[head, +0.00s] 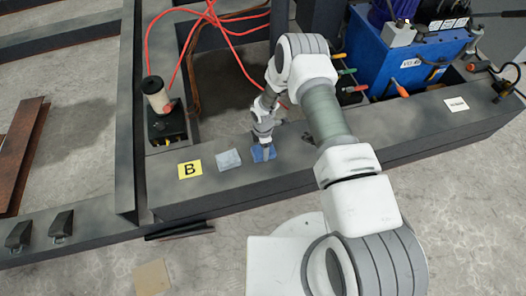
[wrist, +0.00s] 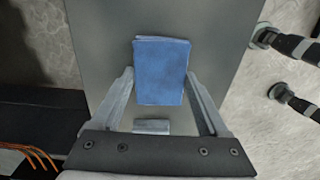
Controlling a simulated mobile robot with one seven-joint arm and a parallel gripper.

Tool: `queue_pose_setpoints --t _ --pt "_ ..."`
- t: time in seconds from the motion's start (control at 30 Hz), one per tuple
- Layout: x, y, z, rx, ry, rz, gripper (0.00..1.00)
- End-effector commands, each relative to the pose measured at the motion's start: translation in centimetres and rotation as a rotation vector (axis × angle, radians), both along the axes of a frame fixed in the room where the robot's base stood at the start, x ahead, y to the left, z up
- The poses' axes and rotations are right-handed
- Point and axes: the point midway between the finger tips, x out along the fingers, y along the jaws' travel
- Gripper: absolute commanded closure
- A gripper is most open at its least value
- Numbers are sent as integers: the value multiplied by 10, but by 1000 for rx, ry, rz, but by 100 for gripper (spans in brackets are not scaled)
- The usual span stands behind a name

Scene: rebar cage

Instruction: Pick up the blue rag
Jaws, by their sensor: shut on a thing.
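The blue rag (head: 258,155) lies folded flat on the top of the dark steel beam, partly hidden under my gripper (head: 264,150) in the head view. In the wrist view the blue rag (wrist: 160,85) is a blue rectangle between the two fingertips. My gripper (wrist: 161,74) has one finger along each side edge of the rag and is shut on it. The rag appears to be still at the beam's surface; I cannot tell whether there is a gap under it.
Red cables (head: 180,70) run at the back left.

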Motion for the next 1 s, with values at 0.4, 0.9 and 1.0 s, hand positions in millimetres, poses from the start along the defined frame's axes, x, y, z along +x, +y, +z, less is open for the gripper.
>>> queue_pose_setpoints --t 0.4,0.9,1.0 --pt "0 0 12 0 -1 0 77" --pt "-33 -58 85 -1 2 -3 77" --pt "-42 -74 95 -1 2 -3 77"
